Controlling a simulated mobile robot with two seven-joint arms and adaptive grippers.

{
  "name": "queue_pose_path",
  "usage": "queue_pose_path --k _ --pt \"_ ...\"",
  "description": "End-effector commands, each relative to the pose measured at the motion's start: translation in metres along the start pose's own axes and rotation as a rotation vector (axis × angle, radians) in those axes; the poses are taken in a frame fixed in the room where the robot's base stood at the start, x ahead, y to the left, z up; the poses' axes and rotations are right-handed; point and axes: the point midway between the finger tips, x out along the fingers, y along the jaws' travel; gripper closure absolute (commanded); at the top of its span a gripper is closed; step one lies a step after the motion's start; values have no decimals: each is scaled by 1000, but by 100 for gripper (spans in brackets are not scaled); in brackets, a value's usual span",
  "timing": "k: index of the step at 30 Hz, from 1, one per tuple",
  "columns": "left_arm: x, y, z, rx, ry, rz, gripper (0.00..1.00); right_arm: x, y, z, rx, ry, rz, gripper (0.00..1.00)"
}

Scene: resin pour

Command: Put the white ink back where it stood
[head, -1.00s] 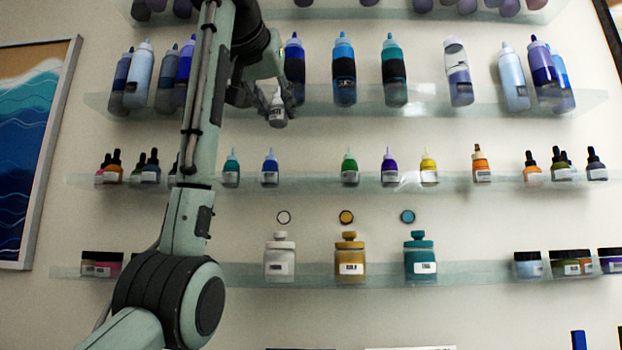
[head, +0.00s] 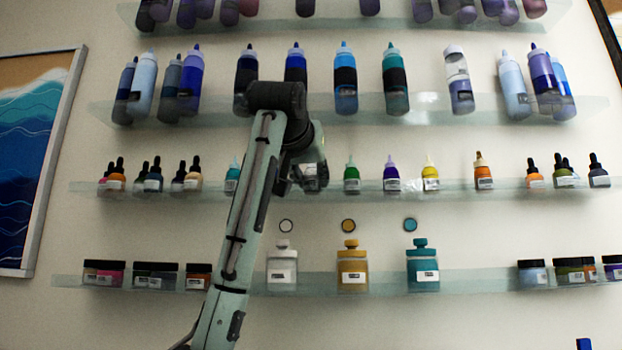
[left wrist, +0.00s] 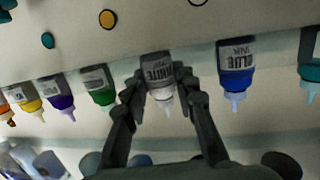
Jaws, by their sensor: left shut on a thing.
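The white ink is a small bottle with a label and pale nozzle. In the left wrist view, which looks upside down, the white ink (left wrist: 160,72) is between the two fingers of my left gripper (left wrist: 164,88), which is shut on it. It is in line with the green ink (left wrist: 99,84) on one side and the blue ink (left wrist: 235,66) on the other. In the head view my left gripper (head: 311,177) is at the middle small-bottle shelf (head: 450,187), left of the green ink (head: 351,176). I cannot tell whether the bottle's base touches the shelf. My right gripper is not in view.
Purple (head: 391,175) and yellow (head: 430,175) inks stand further right on that shelf. A teal ink (head: 232,178) is left of my arm. Large bottles stand on the shelf above. White (head: 282,268), gold (head: 352,268) and teal (head: 422,268) jars stand below.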

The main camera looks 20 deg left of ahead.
Motion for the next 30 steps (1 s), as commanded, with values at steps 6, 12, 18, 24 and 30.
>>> queue_pose_path --k 6,12,18,24,30 --pt "0 0 0 0 0 0 100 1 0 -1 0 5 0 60" --pt "0 0 2 0 0 0 100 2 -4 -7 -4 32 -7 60" --pt "0 0 2 0 0 0 52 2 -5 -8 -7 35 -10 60" --pt "0 0 2 0 0 0 52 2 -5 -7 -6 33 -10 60" --pt "0 0 -2 0 0 0 52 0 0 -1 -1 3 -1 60"
